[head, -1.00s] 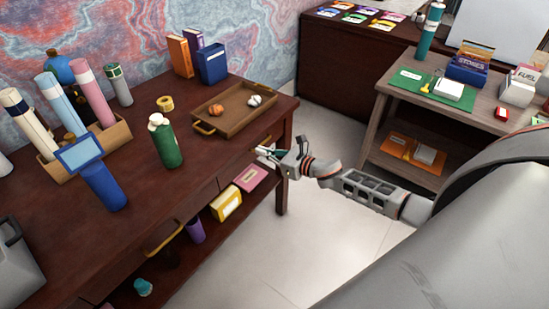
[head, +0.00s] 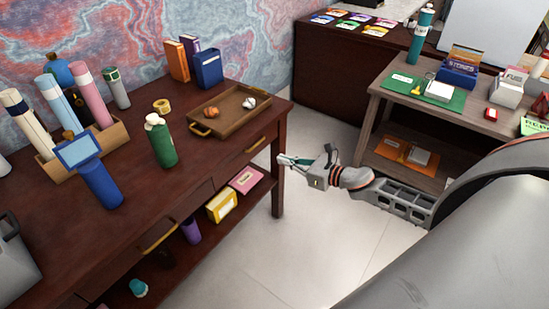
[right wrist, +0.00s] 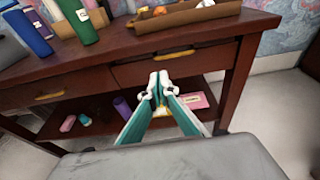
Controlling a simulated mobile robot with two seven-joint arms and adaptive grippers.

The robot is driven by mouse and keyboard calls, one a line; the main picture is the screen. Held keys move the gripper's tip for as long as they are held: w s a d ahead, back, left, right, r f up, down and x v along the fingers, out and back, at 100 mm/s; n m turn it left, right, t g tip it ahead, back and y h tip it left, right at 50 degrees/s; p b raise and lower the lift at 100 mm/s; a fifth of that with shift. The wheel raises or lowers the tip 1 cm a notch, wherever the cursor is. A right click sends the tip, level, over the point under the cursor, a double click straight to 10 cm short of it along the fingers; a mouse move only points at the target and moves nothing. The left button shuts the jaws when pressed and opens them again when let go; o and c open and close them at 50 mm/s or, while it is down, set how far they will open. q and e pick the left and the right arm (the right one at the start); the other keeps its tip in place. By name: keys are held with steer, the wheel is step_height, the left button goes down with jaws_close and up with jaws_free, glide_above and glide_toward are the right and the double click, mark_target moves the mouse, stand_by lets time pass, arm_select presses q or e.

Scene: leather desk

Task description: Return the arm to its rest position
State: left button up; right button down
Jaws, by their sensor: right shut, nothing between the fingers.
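My right gripper (head: 284,160) is shut and empty in the head view, held in the air just off the right front corner of the dark wooden desk (head: 225,157). Its arm comes in from the right. In the right wrist view its teal fingers (right wrist: 160,82) meet at the tips, in front of the desk's drawer (right wrist: 185,65) and the shelf below. I see no contact with the desk. My left gripper is not in view.
The desk bears a tray (head: 219,127) with small items, a green bottle (head: 162,145) and a blue-handled thing (head: 101,184). A lower shelf holds a yellow box (head: 221,205). A side table (head: 385,104) stands at right. Pale floor (head: 310,240) between is clear.

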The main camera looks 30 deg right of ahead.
steer(key=shift+v, duration=0.95)
steer(key=s+a+f+n+g+h, duration=0.1)
steer(key=s+a+f+n, duration=0.4)
steer(key=s+n, duration=0.3)
steer(key=s+a+f+n+g+h, duration=0.1)
steer(key=s+a+f+n, duration=0.4)
steer(key=n, duration=1)
steer(key=s+a+f+n+g+h, duration=0.1)
steer(key=s+a+f+n, duration=0.4)
steer(key=s+a+n, duration=0.3)
steer(key=s+n, duration=0.2)
steer(key=n, duration=0.2)
steer(key=shift+s+a+f+n+g+h, duration=0.3)
steer(key=shift+s+a+f+h, duration=0.1)
